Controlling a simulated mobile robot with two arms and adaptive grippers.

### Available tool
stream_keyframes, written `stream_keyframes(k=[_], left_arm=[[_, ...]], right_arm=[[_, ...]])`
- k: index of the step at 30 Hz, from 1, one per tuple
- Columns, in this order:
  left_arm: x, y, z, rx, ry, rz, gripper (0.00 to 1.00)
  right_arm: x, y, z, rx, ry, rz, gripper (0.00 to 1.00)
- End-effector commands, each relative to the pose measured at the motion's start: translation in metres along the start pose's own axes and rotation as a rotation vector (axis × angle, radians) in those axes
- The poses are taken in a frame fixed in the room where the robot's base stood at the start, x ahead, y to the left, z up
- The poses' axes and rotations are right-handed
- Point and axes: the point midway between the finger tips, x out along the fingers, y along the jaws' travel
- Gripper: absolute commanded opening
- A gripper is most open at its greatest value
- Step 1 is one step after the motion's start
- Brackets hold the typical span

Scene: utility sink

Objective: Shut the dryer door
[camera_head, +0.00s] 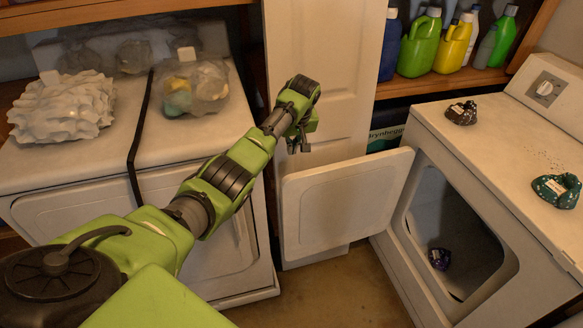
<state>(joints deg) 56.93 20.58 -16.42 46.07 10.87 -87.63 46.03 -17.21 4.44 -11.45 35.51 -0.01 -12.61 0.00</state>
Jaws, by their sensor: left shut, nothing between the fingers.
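The dryer (415,262) stands at the right, and its white door (342,208) hangs open, swung out to the left of the dark opening. A dark blue item (439,258) lies inside the drum. My left arm reaches in from the left across the picture. My left gripper (299,147) is shut and empty, just above the upper left corner of the open door. I cannot tell whether it touches the door. My right gripper is not in view.
A second white machine (150,158) at the left carries a white crumpled bundle (62,104) and a clear bag (192,86). Small dark items (556,190) lie on the dryer top. Bottles (420,42) stand on a shelf behind. Floor shows below the door.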

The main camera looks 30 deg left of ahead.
Motion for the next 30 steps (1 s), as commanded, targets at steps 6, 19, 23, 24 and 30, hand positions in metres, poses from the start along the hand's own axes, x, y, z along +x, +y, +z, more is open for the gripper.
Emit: stream_keyframes(k=[6, 19, 23, 24, 30], left_arm=[[-0.002, -0.003, -0.011, -0.04, -0.005, -0.005, 0.0], [0.052, -0.002, -0.009, -0.038, -0.005, -0.004, 0.0], [0.067, -0.002, -0.009, -0.037, -0.004, -0.003, 0.0], [0.071, -0.002, -0.009, -0.038, -0.005, -0.004, 0.0], [0.088, -0.002, -0.009, -0.037, -0.003, -0.003, 0.0]], right_arm=[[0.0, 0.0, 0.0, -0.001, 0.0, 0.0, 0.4], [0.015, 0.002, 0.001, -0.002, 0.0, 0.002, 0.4], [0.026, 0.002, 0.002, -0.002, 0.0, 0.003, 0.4], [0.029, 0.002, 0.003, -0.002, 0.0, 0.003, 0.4], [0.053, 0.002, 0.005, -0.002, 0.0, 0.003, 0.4]])
